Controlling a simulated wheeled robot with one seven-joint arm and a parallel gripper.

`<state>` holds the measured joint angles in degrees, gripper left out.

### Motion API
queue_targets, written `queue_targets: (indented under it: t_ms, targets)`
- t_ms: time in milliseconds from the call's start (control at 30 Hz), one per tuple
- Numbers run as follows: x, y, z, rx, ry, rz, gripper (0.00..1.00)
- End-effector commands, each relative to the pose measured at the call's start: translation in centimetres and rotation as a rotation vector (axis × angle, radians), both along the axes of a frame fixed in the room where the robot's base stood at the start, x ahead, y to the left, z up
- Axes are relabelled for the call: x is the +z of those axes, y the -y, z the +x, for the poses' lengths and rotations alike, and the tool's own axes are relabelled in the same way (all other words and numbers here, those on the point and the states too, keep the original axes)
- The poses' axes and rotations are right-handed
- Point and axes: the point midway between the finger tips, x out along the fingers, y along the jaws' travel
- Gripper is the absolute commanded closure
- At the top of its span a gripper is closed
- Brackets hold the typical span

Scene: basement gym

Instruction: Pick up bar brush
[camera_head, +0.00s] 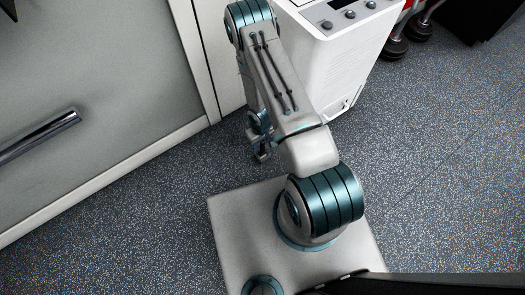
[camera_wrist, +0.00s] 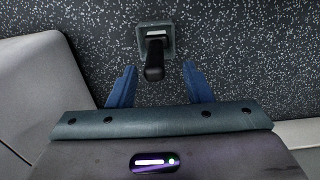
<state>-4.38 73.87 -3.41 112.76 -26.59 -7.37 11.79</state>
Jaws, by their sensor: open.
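My gripper (camera_wrist: 155,68) is open in the wrist view, with its two blue fingers spread apart. What looks like the bar brush (camera_wrist: 154,62) is beyond the fingers, over the speckled floor. It has a dark handle and a squarish grey-green end with a pale patch. The handle points down the picture toward the gap between the fingertips, and the fingers are not closed on it. In the head view my gripper (camera_head: 262,150) hangs beside my arm, its jaws small and partly hidden. I cannot make out the brush there.
A white cabinet-like machine with knobs (camera_head: 335,45) stands behind my arm. A grey door (camera_head: 90,90) with a dark bar handle (camera_head: 40,137) is at left. Red equipment with black feet (camera_head: 395,47) is at the top right. Speckled floor (camera_head: 450,170) is clear at right.

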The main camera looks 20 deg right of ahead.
Motion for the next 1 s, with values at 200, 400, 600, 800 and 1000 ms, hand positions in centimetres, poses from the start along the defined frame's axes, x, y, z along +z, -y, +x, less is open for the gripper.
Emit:
queue_targets:
  t_ms: [200,400,600,800,1000]
  targets:
    - [-2.4,0.4,0.0,-0.002,0.0,0.0,0.55]
    - [-5.1,0.6,0.0,0.0,-0.001,0.0,0.55]
    - [-5.1,0.6,0.0,-0.001,0.0,0.0,0.55]
    - [-5.0,0.6,0.0,-0.001,0.0,0.0,0.96]
    - [-5.0,0.6,0.0,-0.001,0.0,0.0,1.0]
